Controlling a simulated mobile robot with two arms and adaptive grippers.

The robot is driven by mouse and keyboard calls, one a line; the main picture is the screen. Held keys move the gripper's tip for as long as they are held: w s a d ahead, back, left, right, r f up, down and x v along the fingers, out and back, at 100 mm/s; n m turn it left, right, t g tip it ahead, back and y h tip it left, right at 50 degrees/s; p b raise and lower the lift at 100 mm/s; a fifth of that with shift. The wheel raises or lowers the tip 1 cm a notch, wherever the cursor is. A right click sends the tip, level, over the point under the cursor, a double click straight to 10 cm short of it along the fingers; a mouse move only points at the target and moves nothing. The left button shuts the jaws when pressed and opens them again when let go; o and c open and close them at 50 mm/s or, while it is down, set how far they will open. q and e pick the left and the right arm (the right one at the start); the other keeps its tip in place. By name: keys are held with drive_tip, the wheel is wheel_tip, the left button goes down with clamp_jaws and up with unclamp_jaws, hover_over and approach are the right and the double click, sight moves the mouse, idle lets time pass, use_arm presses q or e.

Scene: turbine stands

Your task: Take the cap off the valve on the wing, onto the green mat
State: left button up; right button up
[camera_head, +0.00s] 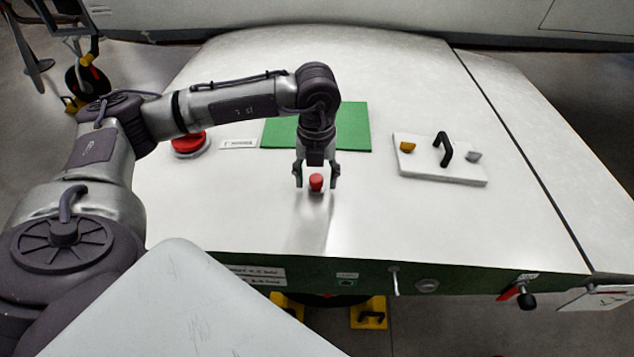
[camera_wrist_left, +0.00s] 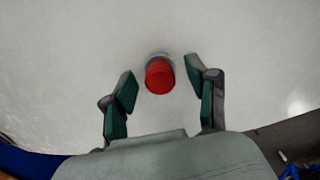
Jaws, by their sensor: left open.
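The red cap (camera_head: 316,182) sits on the valve on the white wing (camera_head: 230,215), near the middle of the head view. In the left wrist view the cap (camera_wrist_left: 159,76) shows from above, with a grey ring of the valve (camera_wrist_left: 158,56) behind it. My left gripper (camera_head: 316,184) points down with its fingers open on either side of the cap. In the left wrist view the fingers (camera_wrist_left: 162,88) stand apart from the cap, with gaps on both sides. The green mat (camera_head: 352,125) lies on the wing behind the gripper, partly hidden by my arm. My right gripper is not in view.
A white plate (camera_head: 440,175) with a black handle and two small knobs lies to the right. A red round part (camera_head: 189,143) and a label (camera_head: 238,144) lie left of the mat. Red and black fittings (camera_head: 518,290) stick out from the front edge.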

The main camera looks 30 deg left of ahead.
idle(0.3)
use_arm(q)
drive_tip(key=shift+b, duration=0.4)
clamp_jaws()
idle(0.3)
